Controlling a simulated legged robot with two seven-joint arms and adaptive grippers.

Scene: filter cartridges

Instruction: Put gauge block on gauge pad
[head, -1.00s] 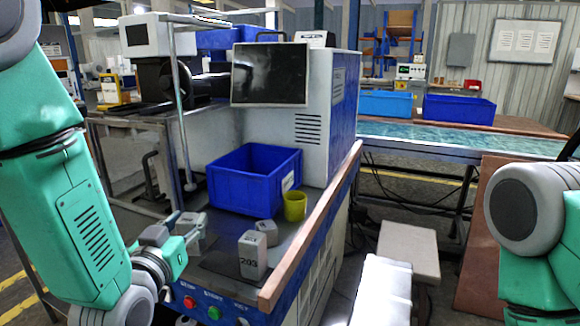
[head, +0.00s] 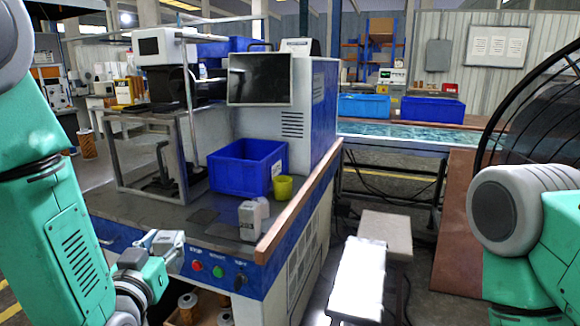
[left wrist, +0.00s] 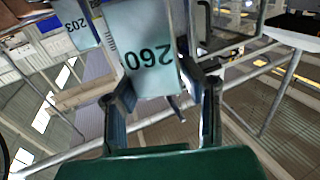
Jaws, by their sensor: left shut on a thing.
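My left gripper (head: 166,247) is at the front left of the bench, by the control panel. In the left wrist view my left gripper (left wrist: 163,105) is shut on a pale gauge block (left wrist: 142,50) marked 260, with a finger on either side. The gauge block is hard to make out in the head view. A flat dark pad (head: 203,215) lies on the bench, with a larger dark mat (head: 222,231) in front; I cannot tell which is the gauge pad. My right gripper is out of view.
A pale block (head: 249,221) stands on the bench with another (head: 262,206) close behind it. The left wrist view shows a block marked 203 (left wrist: 75,24). A blue bin (head: 240,175) and yellow cup (head: 283,188) stand behind. A wooden rail (head: 295,218) edges the bench's right.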

